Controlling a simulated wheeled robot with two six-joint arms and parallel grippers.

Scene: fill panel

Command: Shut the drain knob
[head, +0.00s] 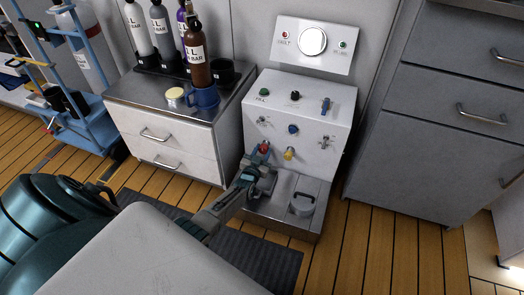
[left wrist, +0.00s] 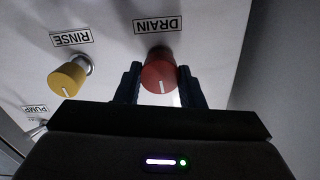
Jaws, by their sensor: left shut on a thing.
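The drain knob is a red round knob with a white line on the front of the white panel (head: 307,102). In the left wrist view the red drain knob (left wrist: 159,74) sits under the label DRAIN (left wrist: 158,25), between my two dark fingers. My left gripper (head: 261,159) reaches up to the panel's lower left and is shut on the drain knob. The fingers show on both sides of the knob in the left wrist view (left wrist: 160,88). The drain knob also shows at the fingertips in the head view (head: 264,148). My right gripper is not in view.
A yellow rinse knob (head: 288,153) sits just right of the drain knob. A blue knob (head: 293,129) and small switches are above. A metal tray (head: 284,222) with a lidded round piece (head: 302,203) lies below. White drawers (head: 160,140) stand left, grey drawers (head: 430,130) right.

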